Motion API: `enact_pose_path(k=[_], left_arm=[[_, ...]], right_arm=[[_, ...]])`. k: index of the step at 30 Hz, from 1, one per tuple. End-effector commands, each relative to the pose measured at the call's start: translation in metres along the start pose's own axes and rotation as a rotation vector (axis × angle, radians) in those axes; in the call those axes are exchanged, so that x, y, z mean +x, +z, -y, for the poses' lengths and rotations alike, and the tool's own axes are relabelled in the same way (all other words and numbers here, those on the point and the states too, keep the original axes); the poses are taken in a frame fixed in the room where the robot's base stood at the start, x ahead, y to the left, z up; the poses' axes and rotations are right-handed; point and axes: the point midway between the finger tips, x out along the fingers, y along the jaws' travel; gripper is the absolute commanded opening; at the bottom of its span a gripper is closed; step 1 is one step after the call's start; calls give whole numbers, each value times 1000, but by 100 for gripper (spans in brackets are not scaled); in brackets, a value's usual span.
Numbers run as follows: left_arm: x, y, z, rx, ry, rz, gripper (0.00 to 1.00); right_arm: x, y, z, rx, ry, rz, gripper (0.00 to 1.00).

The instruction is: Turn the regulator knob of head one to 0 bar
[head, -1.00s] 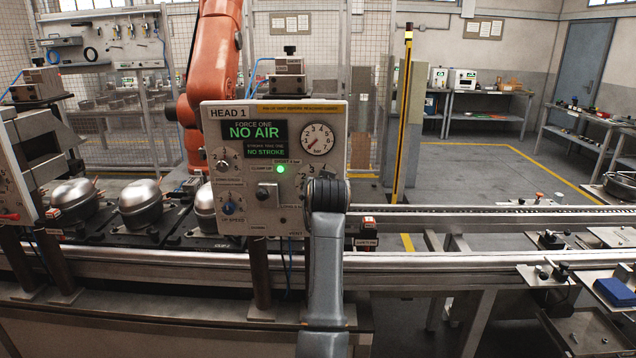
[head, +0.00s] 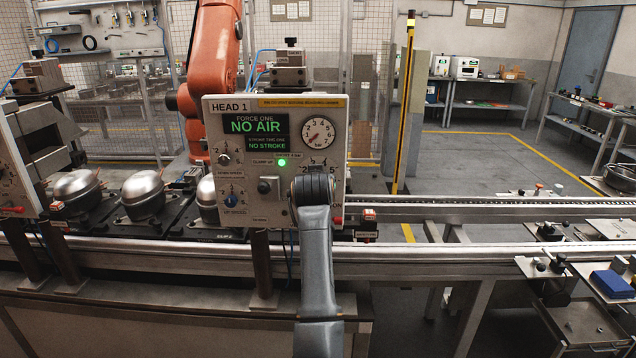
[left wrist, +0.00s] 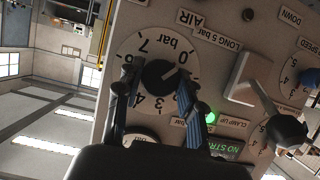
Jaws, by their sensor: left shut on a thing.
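The regulator knob (left wrist: 157,73) of head one is black with a white mark, on a round white scale (left wrist: 148,46) that reads upside down in the left wrist view. The mark points to the upper right, toward the side of 0 bar; its exact reading is hard to tell. My left gripper (left wrist: 156,84) is shut on the knob, one finger on each side. In the head view my left wrist (head: 313,190) hides the knob on the HEAD 1 panel (head: 220,137). The gauge needle (head: 314,137) points to the lower left. My right gripper is not in view.
The display (head: 256,126) reads NO AIR and NO STROKE, and a green lamp (head: 281,162) is lit. Steel domes (head: 143,193) stand on the line, with an orange robot arm (head: 214,60) behind.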

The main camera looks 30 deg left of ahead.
Motion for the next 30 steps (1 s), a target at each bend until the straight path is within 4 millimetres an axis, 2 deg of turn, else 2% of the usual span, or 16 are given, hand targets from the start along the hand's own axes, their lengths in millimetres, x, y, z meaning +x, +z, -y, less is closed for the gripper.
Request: enact_pose_path(k=[2,3,6,16,20,23,30], left_arm=[[1,3,0,-1,1,6,6],[1,3,0,-1,1,6,40],[1,2,0,0,1,6,60],[-1,1,0,0,0,2,61],[-10,0,-1,0,0,0,61],[-26,0,0,0,0,-1,61],[-77,0,-1,-1,1,-1,61]], right_arm=[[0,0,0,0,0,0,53],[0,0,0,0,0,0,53],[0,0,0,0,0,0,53],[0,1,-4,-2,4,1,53],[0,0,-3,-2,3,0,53],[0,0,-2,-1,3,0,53],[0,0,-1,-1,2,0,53]])
